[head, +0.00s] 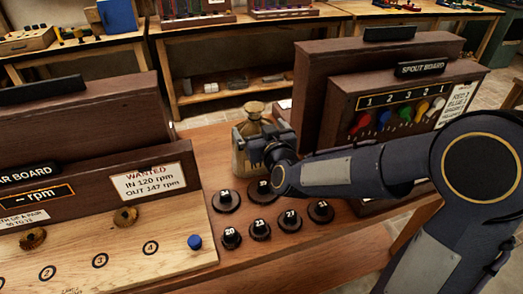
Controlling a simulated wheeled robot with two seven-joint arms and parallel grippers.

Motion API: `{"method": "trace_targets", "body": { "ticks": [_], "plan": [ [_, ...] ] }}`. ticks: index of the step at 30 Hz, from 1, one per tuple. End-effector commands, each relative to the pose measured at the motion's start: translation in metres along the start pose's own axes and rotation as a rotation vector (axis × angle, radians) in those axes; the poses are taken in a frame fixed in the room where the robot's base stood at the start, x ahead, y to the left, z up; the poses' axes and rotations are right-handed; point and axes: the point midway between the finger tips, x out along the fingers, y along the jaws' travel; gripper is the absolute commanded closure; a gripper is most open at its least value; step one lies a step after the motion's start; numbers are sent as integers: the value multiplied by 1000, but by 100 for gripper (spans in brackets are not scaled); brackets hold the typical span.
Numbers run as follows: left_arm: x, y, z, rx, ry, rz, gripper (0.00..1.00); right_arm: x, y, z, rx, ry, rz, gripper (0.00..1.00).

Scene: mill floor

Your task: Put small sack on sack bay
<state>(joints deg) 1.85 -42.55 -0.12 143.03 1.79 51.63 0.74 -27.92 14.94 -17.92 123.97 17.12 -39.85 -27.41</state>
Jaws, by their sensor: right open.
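The small sack (255,112), tan with a narrow tied neck, stands on the brown table between the two dark boards. My right arm comes in from the right, and my right gripper (254,147) is at the sack's near side with its jaws open. The gripper hides part of the sack's lower body, and I cannot tell whether the fingers touch it. I cannot make out a sack bay in this view. My left gripper is not in view.
Several black numbered gear weights (261,229) stand on the table in front of the sack. A workbench with shelves (240,90) stands behind.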

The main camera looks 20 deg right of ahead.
Motion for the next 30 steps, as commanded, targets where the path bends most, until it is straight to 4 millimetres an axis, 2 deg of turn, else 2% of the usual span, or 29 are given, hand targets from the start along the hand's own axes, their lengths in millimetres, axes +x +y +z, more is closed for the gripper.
{"method": "trace_targets", "body": {
  "ticks": [12,16,22,23,30],
  "plan": [
    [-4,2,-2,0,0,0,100,56,1,5,1,-3,-1,0],
    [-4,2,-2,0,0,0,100,64,1,5,2,-2,-1,0],
    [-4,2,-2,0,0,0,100,65,1,5,2,-2,-1,0],
    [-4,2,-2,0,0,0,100,65,1,5,2,-2,-1,1],
    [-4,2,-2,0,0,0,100,64,1,5,2,-2,-1,33]
  ]
}}
